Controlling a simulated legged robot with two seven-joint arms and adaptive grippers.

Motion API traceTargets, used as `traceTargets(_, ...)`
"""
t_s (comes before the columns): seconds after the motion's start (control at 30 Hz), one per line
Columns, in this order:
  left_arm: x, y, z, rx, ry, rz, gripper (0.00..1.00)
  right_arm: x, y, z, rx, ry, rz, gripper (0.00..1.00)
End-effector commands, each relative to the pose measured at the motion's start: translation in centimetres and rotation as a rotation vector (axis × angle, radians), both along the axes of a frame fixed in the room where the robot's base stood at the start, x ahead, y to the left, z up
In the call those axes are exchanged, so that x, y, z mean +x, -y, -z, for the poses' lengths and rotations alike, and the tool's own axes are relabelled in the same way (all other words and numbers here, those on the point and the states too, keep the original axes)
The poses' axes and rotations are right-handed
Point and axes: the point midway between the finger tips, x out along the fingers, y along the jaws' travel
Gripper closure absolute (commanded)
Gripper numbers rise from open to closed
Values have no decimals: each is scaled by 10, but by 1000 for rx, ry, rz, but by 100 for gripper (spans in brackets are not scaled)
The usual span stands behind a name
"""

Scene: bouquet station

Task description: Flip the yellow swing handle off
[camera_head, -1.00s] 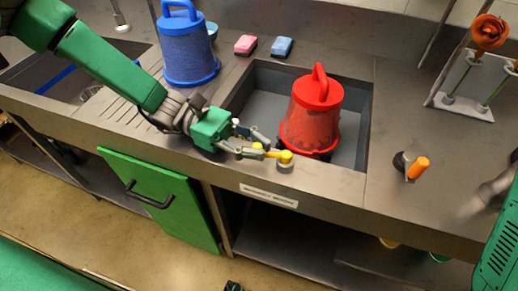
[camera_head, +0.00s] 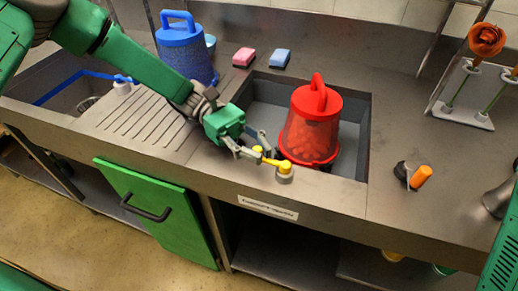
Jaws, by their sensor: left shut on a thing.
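The yellow swing handle (camera_head: 273,162) sits on a short grey post (camera_head: 284,177) at the front rim of the sink. It points left from the post, towards my left gripper. My left gripper (camera_head: 260,153) is shut on the handle, with its fingers around the handle's left end and hiding part of it. The red lidded bucket (camera_head: 312,128) stands upright in the sink just behind the handle. My right gripper is not clearly in view; only a green part of mine shows at the right edge.
The grey sink (camera_head: 354,130) surrounds the red bucket. An orange-handled lever (camera_head: 421,176) is on the counter at right, near a flower rack (camera_head: 465,100). The counter between the sink and this lever is clear.

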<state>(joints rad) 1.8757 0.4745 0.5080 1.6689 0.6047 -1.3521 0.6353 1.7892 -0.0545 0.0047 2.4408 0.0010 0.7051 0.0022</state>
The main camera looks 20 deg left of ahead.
Motion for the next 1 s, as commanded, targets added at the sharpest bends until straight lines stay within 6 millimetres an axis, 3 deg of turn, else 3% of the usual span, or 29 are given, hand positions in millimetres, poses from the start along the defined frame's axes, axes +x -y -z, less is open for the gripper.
traceTargets(0.1, 3, -1, -1, 1, 4, -9, 100, 0, 0, 0, 0, 0, 0, 100)
traceTargets(0.13, 3, -1, -1, 1, 4, -9, 80, 0, 0, 0, 0, 0, 0, 100)
traceTargets(0.2, 3, -1, -1, 0, 4, -9, 62, 0, 0, 0, 0, 0, 0, 100)
traceTargets(0.57, 2, 0, -5, -1, 5, -6, 62, -2, 0, -1, 0, 3, 0, 100)
traceTargets(1.0, 3, -2, -80, -3, 7, -6, 62, -2, 0, -1, 0, 3, 0, 100)
